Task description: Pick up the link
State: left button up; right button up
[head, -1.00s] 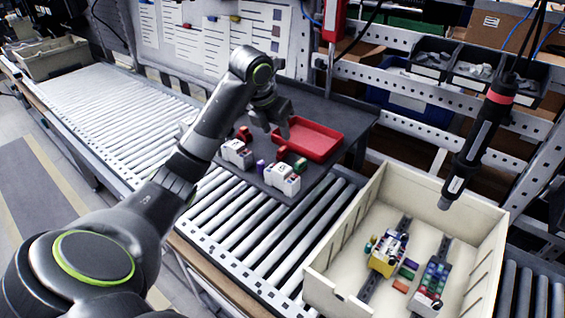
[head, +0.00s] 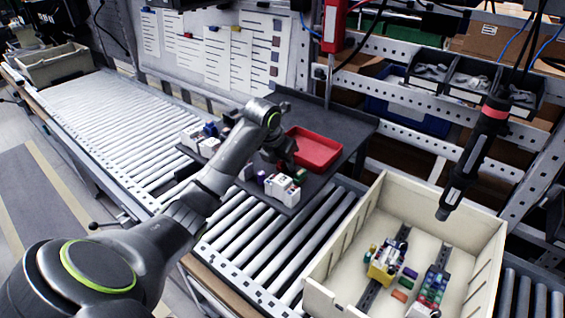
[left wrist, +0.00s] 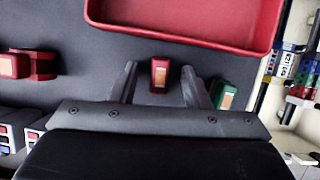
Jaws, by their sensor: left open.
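A small red link (left wrist: 159,74) with a pale tan face stands on the dark tray table, between the two fingers of my left gripper in the left wrist view. My left gripper (left wrist: 158,69) is open, with one finger on each side of the link and a gap on both sides. In the head view my left gripper (head: 280,160) is low over the table beside the red tray, and it hides the red link there. A green piece (left wrist: 222,94) lies just right of the right finger. My right gripper is not in view.
The red tray (head: 318,163) sits close behind the gripper. White modules (head: 281,188) stand near the table's front edge. More red pieces (left wrist: 41,65) lie left of the fingers. A cream bin (head: 327,279) with rail parts is at right, under a hanging screwdriver (head: 466,165).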

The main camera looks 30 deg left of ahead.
pick_arm(q)
jog(key=shift+c, duration=0.3)
grip_shut()
